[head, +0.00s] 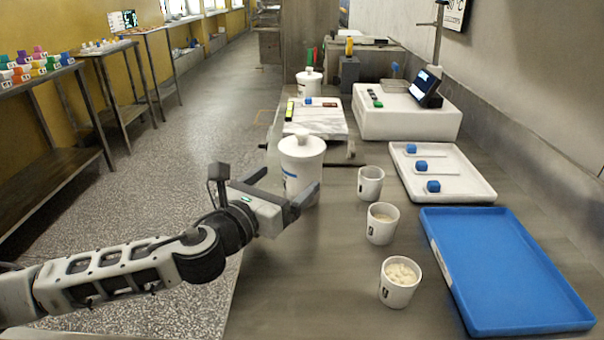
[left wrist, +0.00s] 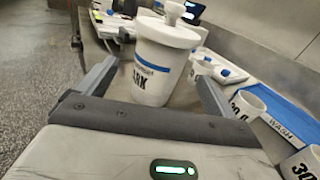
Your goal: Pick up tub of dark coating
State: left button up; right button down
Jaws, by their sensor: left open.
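The tub of dark coating (head: 300,163) is a white lidded tub with a knob on top and a blue band. It stands upright on the steel table near its left edge. In the left wrist view the tub (left wrist: 158,72) shows black letters ending in "RK", partly hidden. My left gripper (head: 284,185) is open at the near side of the tub, its fingers pointing toward it. In the left wrist view the tub appears between the two fingertips (left wrist: 157,80), with a gap on each side. My right gripper is not in view.
White cups (head: 381,223) stand in a row right of the tub. A blue tray (head: 505,270) and a white tray (head: 465,180) with blue-handled tools lie further right. A marble slab (head: 318,122) and another white tub (head: 309,84) are behind.

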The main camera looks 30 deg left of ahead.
aim_at(302, 165)
pick_arm(q)
jog(key=shift+w, duration=0.85)
jog(key=shift+w+d+f+p, duration=0.1)
jog(key=shift+w+d+p, duration=0.05)
jog(key=shift+w, duration=1.2)
jog(key=shift+w+d+p, duration=0.15)
jog(key=shift+w, duration=1.15)
jog(key=c, duration=1.3)
jog(key=shift+c, duration=0.8)
jog(key=shift+r, duration=0.25)
